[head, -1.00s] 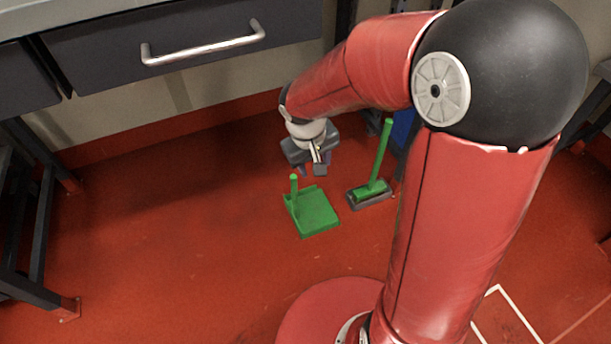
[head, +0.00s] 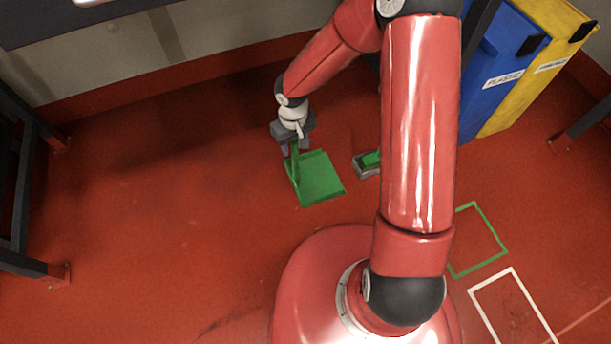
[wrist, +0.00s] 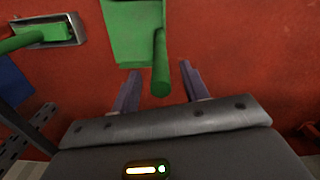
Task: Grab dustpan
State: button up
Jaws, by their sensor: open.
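The green dustpan (head: 320,180) lies on the red floor, its handle rising at its left side under my gripper. In the wrist view the dustpan (wrist: 130,38) is at the top, with its green handle (wrist: 161,68) reaching down between the fingers. My gripper (head: 292,148) is at the handle's upper end. In the wrist view my gripper (wrist: 158,85) is open, one finger on each side of the handle's end, with gaps visible on both sides. Whether the handle is fully between the fingers in depth is hard to tell.
A green brush in a grey holder (head: 366,165) stands right of the dustpan, partly hidden by my arm. Blue (head: 500,70) and yellow (head: 545,60) bins stand at the right. Table legs (head: 30,265) are at the left. The left floor is clear.

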notch_tip(320, 180, down, 2)
jog(key=shift+c, duration=0.2)
grip_shut()
